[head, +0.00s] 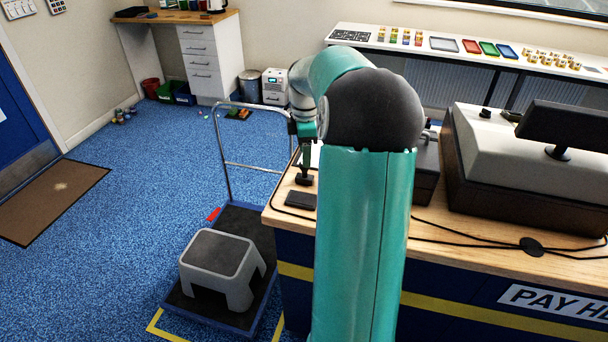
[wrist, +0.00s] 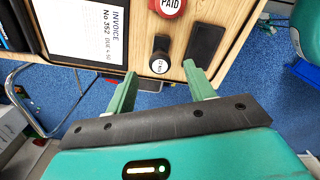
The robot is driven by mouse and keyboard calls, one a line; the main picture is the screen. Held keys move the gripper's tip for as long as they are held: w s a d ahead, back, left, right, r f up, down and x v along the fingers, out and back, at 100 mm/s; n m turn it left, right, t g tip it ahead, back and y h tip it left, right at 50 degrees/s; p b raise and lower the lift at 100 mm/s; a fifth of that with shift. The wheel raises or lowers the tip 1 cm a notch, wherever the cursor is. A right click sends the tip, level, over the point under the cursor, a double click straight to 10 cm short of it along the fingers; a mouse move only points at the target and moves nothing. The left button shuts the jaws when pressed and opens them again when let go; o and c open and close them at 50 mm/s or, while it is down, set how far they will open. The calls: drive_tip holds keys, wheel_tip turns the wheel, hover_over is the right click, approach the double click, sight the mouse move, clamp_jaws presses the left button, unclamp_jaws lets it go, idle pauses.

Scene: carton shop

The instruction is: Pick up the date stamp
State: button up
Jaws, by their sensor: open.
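A dark, round-headed stamp (wrist: 160,48) with a small white label on its side, which looks like the date stamp, stands on the wooden counter (wrist: 228,12) near its edge in the wrist view. In the head view a dark stamp (head: 304,179) shows on the counter, below the end of my arm. My gripper (wrist: 160,69) is open and empty. In the wrist view its two green fingers lie to either side of the stamp's line, with the stamp just beyond the fingertips. I cannot tell whether they touch it.
A red PAID stamp (wrist: 168,6) and a dark flat pad (wrist: 205,44) lie close to the stamp. An invoice sheet (wrist: 92,28) lies to the left. In the head view, a trolley (head: 228,218) carrying a grey step stool (head: 222,262) stands left of the counter.

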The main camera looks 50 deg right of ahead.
sight(305, 172)
wheel_tip(305, 172, down, 5)
drive_tip(key=shift+f, duration=0.1)
drive_tip(key=shift+c, duration=0.4)
drive_tip(key=c, duration=1)
